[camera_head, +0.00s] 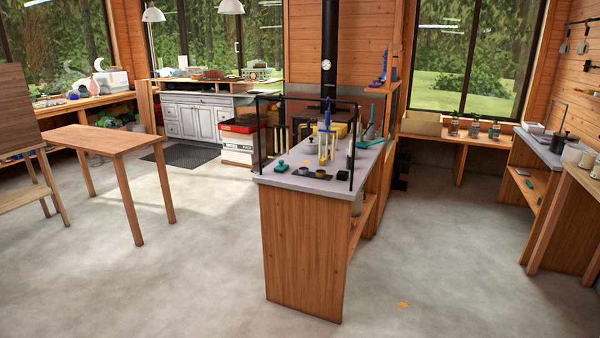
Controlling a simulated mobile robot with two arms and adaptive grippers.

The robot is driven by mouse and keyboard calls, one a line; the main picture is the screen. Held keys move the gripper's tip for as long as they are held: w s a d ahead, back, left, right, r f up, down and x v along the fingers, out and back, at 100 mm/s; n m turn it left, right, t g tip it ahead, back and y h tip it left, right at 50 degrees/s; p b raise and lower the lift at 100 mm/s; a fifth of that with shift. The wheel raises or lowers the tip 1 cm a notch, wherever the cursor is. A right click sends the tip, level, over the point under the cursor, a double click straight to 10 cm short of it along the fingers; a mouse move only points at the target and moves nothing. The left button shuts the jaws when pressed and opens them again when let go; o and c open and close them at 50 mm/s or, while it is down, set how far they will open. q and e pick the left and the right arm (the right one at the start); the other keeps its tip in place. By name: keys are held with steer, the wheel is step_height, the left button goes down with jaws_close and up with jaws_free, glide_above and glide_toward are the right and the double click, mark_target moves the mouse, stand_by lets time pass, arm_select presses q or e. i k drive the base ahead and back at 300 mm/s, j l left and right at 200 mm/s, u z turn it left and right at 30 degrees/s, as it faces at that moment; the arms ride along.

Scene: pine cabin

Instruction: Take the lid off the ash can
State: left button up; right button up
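I cannot clearly pick out the ash can or its lid from this distance. A small dark can-like pot (558,143) stands on the grey-topped counter at the right; whether it has a lid is too small to tell. A grey round container (357,204) sits on the lower shelf of the middle bench, partly hidden by the bench's end panel. Neither of my grippers is in view.
The middle bench (283,256) has a grey top with tools and a black frame. A wooden table (92,139) stands at left, the right counter (534,152) at right. A black stovepipe (328,55) rises behind the bench. Concrete floor (440,245) is open between bench and counter.

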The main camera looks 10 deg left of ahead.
mark_target(256, 169)
steer(key=i+j+u, duration=0.35)
steer(key=i, duration=0.3)
steer(key=i+j+u, duration=0.3)
steer(key=i, duration=0.35)
steer(key=i+u, duration=0.35)
steer(key=i, duration=0.3)
steer(key=i+u, duration=0.2)
steer(key=i, duration=0.85)
steer(key=i+l+u, duration=0.1)
steer(key=i+u, duration=0.15)
steer(key=i, duration=0.8)
steer(key=i+l+z, duration=0.1)
steer(key=i+z, duration=0.65)
steer(key=i+j+z, duration=0.35)
steer(key=i+l+z, duration=0.25)
steer(key=i, duration=0.45)
steer(key=i+l+z, duration=0.2)
steer(key=i, duration=0.5)
steer(key=i+l, duration=0.45)
steer(key=i, duration=0.15)
steer(key=i+l+u, duration=0.15)
steer(key=i+l, duration=0.3)
steer(key=i, duration=0.15)
